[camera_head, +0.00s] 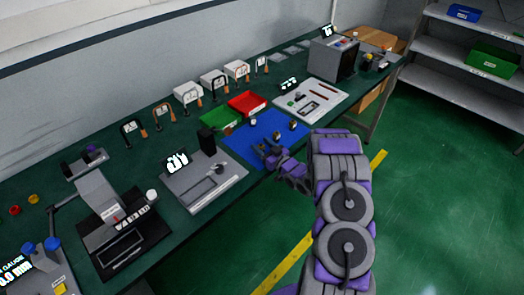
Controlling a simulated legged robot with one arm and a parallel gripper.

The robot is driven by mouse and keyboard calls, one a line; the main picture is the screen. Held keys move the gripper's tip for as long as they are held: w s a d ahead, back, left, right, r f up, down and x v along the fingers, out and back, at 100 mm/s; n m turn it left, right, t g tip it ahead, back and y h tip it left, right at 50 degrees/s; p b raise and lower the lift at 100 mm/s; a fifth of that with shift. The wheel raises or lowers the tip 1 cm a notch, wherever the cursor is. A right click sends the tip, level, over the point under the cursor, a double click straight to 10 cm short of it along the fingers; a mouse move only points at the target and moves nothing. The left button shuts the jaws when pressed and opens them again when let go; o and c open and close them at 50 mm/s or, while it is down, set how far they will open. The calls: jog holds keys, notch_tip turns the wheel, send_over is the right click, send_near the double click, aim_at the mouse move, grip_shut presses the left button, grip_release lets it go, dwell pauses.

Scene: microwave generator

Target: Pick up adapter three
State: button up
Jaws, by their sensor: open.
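My gripper (270,158) is at the end of my grey and purple arm, over the near edge of the blue mat (238,149). It is open, though its fingers are small and dark in this view. Small dark and brass-coloured adapters are on the blue mat: one adapter (253,122) near the back and another adapter (292,125) near the right edge. A further small piece (277,136) is close to my gripper. I cannot read any numbers, so I cannot tell which one is adapter three. My gripper and wrist hide part of the mat.
A green tray (219,121) and a red tray (247,103) stand behind the mat. A grey panel (200,180) lies left, a white board (310,101) right. Several clamp-like stands line the back of the green bench. The green floor (430,190) at right is clear.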

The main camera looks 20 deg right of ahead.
jog(key=shift+d, duration=0.1)
jog(key=shift+a+r, duration=0.1)
jog(key=shift+a, duration=0.6)
jog(key=c, duration=0.8)
jog(key=shift+d, duration=0.5)
grip_shut()
jog(key=shift+a, duration=0.1)
